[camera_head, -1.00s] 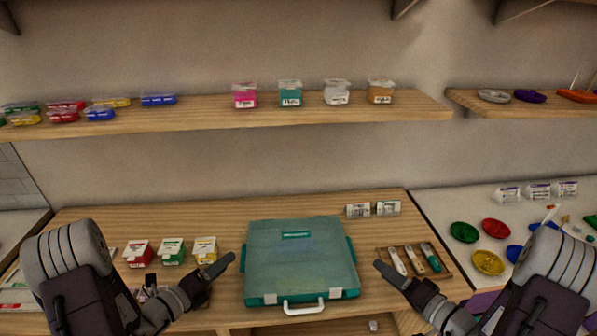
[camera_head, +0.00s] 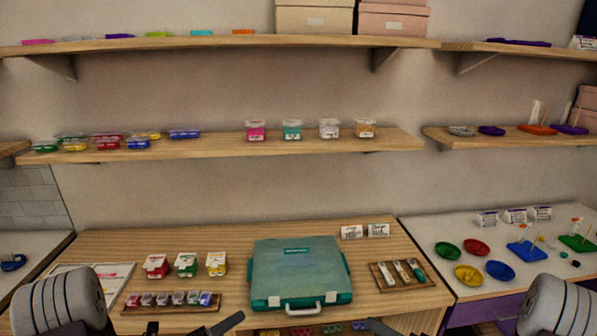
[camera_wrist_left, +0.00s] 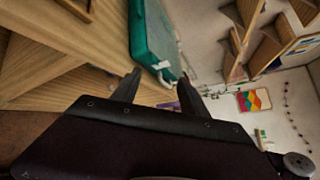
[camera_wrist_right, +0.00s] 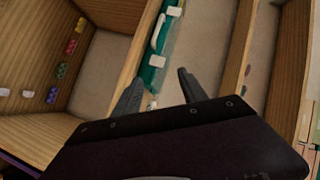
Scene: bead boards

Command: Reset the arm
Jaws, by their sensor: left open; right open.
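My left gripper (camera_head: 226,326) is at the bottom edge of the head view, mostly cut off. In the left wrist view its two fingers (camera_wrist_left: 160,88) stand apart with nothing between them. My right gripper (camera_head: 378,326) barely shows at the bottom edge of the head view. In the right wrist view its fingers (camera_wrist_right: 157,88) are spread and empty. Both grippers are in front of the table's front edge, apart from the teal case (camera_head: 298,272), which lies closed on the wooden table. The case also shows in the left wrist view (camera_wrist_left: 140,35).
Three small boxes (camera_head: 186,265) and a tray of coloured beads (camera_head: 170,311) are left of the case. A tool tray (camera_head: 425,281) is right of it. Shelves (camera_head: 240,145) hold bead containers above. Round dishes (camera_head: 468,276) stand on the right table. Open compartments (camera_wrist_right: 80,75) lie below.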

